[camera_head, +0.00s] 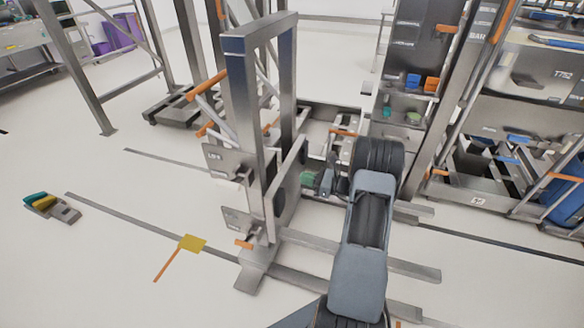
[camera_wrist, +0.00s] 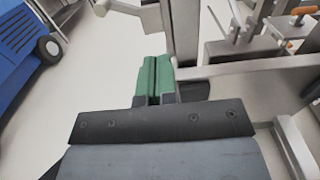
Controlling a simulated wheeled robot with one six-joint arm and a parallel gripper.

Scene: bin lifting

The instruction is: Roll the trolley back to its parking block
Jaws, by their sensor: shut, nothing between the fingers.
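A tall grey metal frame on long floor rails, apparently the trolley (camera_head: 245,110), stands upright in the middle of the head view. Small plates and orange handles are on its left side. My gripper (camera_head: 312,178) is at its right side, close to the upright; I cannot tell whether they touch. In the wrist view the green fingers of my gripper (camera_wrist: 152,72) are together with nothing between them, beside a grey metal post and bar (camera_wrist: 250,68). Which thing is the parking block is unclear. A yellow block (camera_head: 193,243) lies on the floor left of the frame.
A low grey block with green and yellow pieces (camera_head: 50,207) lies at far left. Grey rack posts (camera_head: 85,75) stand behind. A loaded shelf (camera_head: 520,100) fills the right side. In the wrist view a blue wheeled body (camera_wrist: 25,45) is at left. The left floor is mostly open.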

